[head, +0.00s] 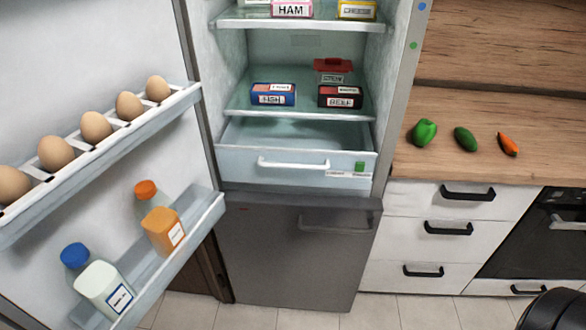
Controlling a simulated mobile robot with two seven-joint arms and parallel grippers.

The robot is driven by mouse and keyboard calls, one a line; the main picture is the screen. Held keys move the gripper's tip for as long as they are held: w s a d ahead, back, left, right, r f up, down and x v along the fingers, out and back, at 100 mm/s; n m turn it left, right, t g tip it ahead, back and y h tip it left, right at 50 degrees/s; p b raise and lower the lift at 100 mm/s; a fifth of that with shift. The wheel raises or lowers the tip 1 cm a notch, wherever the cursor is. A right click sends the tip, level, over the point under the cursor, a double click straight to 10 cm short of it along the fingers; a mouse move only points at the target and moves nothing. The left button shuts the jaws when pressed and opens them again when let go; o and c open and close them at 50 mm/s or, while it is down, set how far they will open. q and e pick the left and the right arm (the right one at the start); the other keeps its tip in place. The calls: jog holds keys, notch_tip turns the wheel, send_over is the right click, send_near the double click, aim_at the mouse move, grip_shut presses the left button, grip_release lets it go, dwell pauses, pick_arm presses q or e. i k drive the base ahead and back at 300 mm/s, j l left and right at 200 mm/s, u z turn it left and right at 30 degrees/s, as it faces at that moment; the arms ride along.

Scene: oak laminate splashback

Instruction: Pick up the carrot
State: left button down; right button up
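The carrot (508,144) is small and orange with a dark green end. It lies on the wooden counter at the right of the head view, the rightmost of three vegetables. Nothing touches it. Neither of my grippers shows in the head view. A black rounded shape at the bottom right corner may be part of my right arm, but no fingers show there.
A cucumber (465,139) and a green pepper (425,132) lie left of the carrot on the counter (480,170). The fridge stands open, its door (100,60) holding eggs and bottles at left. Drawers (455,240) with black handles and an oven (545,235) sit below the counter.

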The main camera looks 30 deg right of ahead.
aim_at(510, 146)
jog(key=z, duration=2.2)
jog(key=l+u, duration=0.1)
jog(key=u, duration=0.35)
jog(key=i+l+u, duration=0.2)
jog(key=l+u, duration=0.15)
jog(key=l, duration=0.2)
jog(key=i+l+u, duration=0.2)
jog(key=i+l, duration=0.1)
jog(key=l, duration=0.4)
jog(key=l+u, duration=0.15)
jog(key=l, duration=0.35)
jog(key=i, duration=0.05)
